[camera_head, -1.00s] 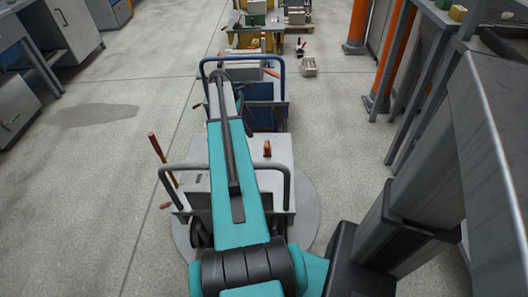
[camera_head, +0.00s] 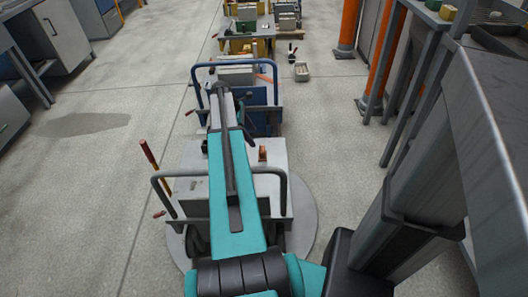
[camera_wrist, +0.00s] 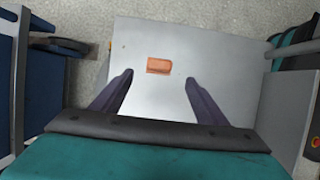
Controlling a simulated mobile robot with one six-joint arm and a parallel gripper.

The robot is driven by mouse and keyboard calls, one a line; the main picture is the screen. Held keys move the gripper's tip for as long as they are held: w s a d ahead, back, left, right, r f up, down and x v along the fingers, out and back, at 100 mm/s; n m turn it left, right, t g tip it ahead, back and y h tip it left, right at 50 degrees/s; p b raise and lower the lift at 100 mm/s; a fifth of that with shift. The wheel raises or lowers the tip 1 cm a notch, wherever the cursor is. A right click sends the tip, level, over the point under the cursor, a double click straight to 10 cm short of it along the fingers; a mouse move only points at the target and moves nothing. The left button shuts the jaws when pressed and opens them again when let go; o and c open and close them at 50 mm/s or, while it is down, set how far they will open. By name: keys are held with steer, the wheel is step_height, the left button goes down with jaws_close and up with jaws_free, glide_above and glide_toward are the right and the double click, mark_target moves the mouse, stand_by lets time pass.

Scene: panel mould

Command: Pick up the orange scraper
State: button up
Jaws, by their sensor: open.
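The orange scraper (camera_wrist: 159,65) shows in the wrist view as a small orange block lying on a pale flat top (camera_wrist: 150,35). My gripper (camera_wrist: 159,77) is open, with its two dark fingers apart and nothing between them. The scraper appears just beyond the fingertips, roughly centred between them; its height gap to them is hard to judge. In the head view a small orange piece (camera_head: 263,154) sits on the grey cart top (camera_head: 275,157), right of my arm; it looks like the same scraper. My gripper's fingers are hidden behind my arm there.
The grey cart has a bent tube handle (camera_head: 284,180) and a red-handled stick (camera_head: 149,155) at its left. A blue cart (camera_head: 262,117) stands just behind. A metal bench (camera_head: 430,25) and orange posts (camera_head: 384,60) are at right. Floor at left is clear.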

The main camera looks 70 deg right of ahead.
mark_target(261, 149)
steer(key=x, duration=0.5)
steer(key=shift+s+f+b, duration=0.1)
steer(key=shift+f+b, duration=0.2)
steer(key=shift+b, duration=0.05)
steer(key=shift+b+x, duration=0.65)
steer(key=shift+x, duration=1.9)
steer(key=shift+c, duration=0.2)
steer(key=c, duration=1.1)
